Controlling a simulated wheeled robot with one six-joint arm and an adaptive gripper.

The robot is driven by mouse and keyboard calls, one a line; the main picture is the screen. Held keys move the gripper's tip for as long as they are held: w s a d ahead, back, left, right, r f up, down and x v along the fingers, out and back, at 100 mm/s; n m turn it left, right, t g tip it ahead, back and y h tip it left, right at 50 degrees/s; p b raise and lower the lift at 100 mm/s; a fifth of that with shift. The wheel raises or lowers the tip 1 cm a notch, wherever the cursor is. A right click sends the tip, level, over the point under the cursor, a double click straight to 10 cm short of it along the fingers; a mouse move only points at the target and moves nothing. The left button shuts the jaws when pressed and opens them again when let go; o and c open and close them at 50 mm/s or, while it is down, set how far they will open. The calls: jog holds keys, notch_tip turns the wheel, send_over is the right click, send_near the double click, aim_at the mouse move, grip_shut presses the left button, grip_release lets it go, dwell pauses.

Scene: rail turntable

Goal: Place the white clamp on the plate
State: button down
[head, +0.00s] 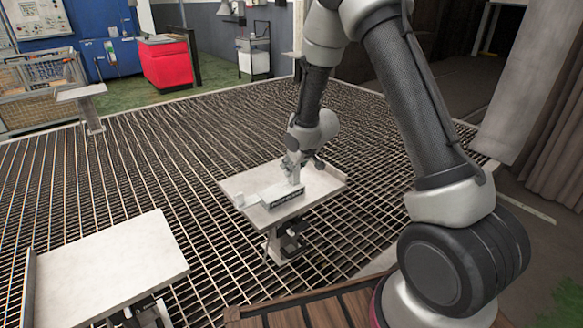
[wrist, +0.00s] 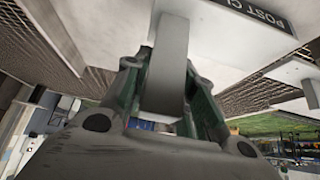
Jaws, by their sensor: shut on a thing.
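My gripper (head: 297,163) is over a small white table and is shut on the white clamp (wrist: 172,55), a plain pale upright piece between the two fingers in the wrist view. In the head view a little of the clamp (head: 295,178) shows below the fingers. A pale plate (head: 268,193) with a dark label strip along its front edge lies under and beside the clamp. The strip (wrist: 258,12) reads "POST CL…" in the wrist view, cut off. I cannot tell whether the clamp touches the plate.
The small table (head: 238,184) has a small white block (head: 240,201) near its left edge. A larger white table (head: 105,262) stands at the front left. Metal grating surrounds both. A red cabinet (head: 168,65) and a wire basket (head: 42,85) stand at the back.

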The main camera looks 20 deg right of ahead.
jog(key=shift+f, duration=0.15)
jog(key=c, duration=1.2)
grip_release()
jog(key=shift+f, duration=0.1)
jog(key=shift+o, duration=0.2)
jog(key=s+d+r+m+h, duration=0.1)
jog(key=s+d+r+h, duration=0.1)
jog(key=s+d+r, duration=0.8)
jog(key=s+d+r+m+h, duration=0.15)
jog(key=s+d+r, duration=0.25)
jog(key=s+r, duration=0.8)
jog(key=s+r+m+g, duration=0.1)
jog(key=s+r, duration=0.2)
jog(key=s, duration=0.5)
jog(key=s+r+g+y, duration=0.1)
jog(key=s+r, duration=0.3)
jog(key=s, duration=0.4)
jog(key=shift+d+m, duration=0.35)
jog(key=shift+d, duration=0.1)
